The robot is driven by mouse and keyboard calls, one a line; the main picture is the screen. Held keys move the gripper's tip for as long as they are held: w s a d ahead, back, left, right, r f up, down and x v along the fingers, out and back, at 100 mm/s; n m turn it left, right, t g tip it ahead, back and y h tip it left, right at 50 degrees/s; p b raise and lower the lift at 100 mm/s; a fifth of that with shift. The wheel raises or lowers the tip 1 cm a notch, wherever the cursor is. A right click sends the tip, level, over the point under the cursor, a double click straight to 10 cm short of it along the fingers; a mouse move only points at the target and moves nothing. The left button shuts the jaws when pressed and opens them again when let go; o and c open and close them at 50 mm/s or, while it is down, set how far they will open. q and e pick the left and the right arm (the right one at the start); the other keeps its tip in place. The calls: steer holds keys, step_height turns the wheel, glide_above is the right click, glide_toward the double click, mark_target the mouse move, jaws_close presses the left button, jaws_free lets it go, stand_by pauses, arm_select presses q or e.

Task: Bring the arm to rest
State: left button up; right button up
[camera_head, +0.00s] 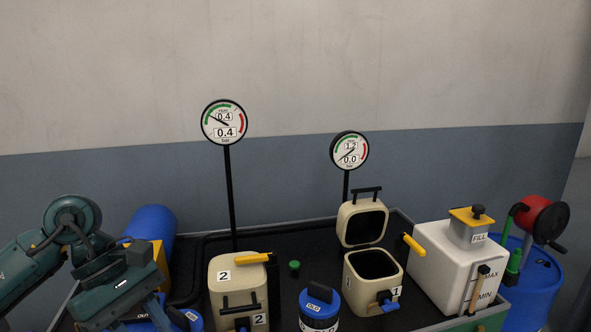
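My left arm comes in from the left, dark green, and its gripper (160,312) points down and right at the lower left. Its fingers are mostly hidden by its body and cut by the lower edge, so I cannot tell whether they are open or shut. My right gripper is not in view.
Cream housing 2 (226,284) is closed; housing 1 (358,292) has its lid (349,222) raised. A blue-topped canister (319,308) stands between. Gauges (224,122) (349,150) rise behind. A white tank (446,272) and blue barrel (540,290) stand right.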

arm_select(q)
steer(key=s+d+r+n+h, duration=0.2)
steer(key=d+n+h, duration=1)
steer(key=d+h, duration=0.3)
steer(key=w+a+f+n+t+y, duration=0.2)
steer(key=f+n+t+y, duration=0.2)
steer(key=n+t, duration=0.5)
steer(key=w+a+f+n+t+y+p, duration=0.1)
steer(key=w+a+f+n+t+y, duration=0.2)
steer(key=n, duration=1)
steer(key=w+a+f+n+t+y, duration=0.1)
steer(key=f+n+t+y, duration=0.35)
steer(key=n+t, duration=0.5)
steer(key=s+a+f+n+g+y, duration=0.1)
steer(key=s+f+n+g, duration=0.3)
steer(key=f, duration=0.5)
steer(key=s+a+f+n+g+y, duration=0.2)
steer(key=s+f+n+g+y, duration=0.2)
steer(key=s+f+n, duration=0.4)
steer(key=shift+a+f+n+y, duration=0.2)
steer(key=shift+f+n+y, duration=0.15)
steer(key=shift+f+n, duration=0.3)
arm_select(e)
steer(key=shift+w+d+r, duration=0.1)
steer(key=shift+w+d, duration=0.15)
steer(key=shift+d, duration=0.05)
